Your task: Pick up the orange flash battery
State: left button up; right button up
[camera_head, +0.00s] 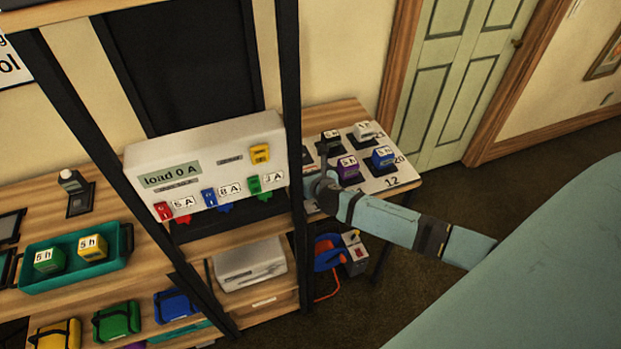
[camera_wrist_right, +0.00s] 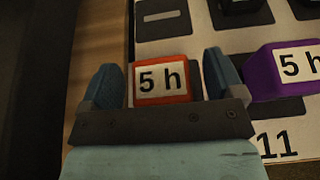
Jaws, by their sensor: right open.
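The orange flash battery (camera_wrist_right: 161,84), labelled "5 h", sits at the left edge of the white numbered board in the right wrist view. My right gripper (camera_wrist_right: 158,64) is open, with one blue finger on each side of the battery. I cannot tell whether the fingers touch it. In the head view my right gripper (camera_head: 316,182) is beside the dark upright post at the board's near left. The orange battery is hidden there behind the gripper and post. My left gripper is not in view.
A purple battery (camera_wrist_right: 287,70) stands close to the right finger. A blue battery (camera_head: 383,156) is farther right on the board (camera_head: 374,183). A dark post (camera_head: 291,110) rises just left of my right gripper. The load tester (camera_head: 205,160) stands left of it.

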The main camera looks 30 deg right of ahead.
jog(key=c, duration=1.2)
jog(key=shift+r, duration=0.1)
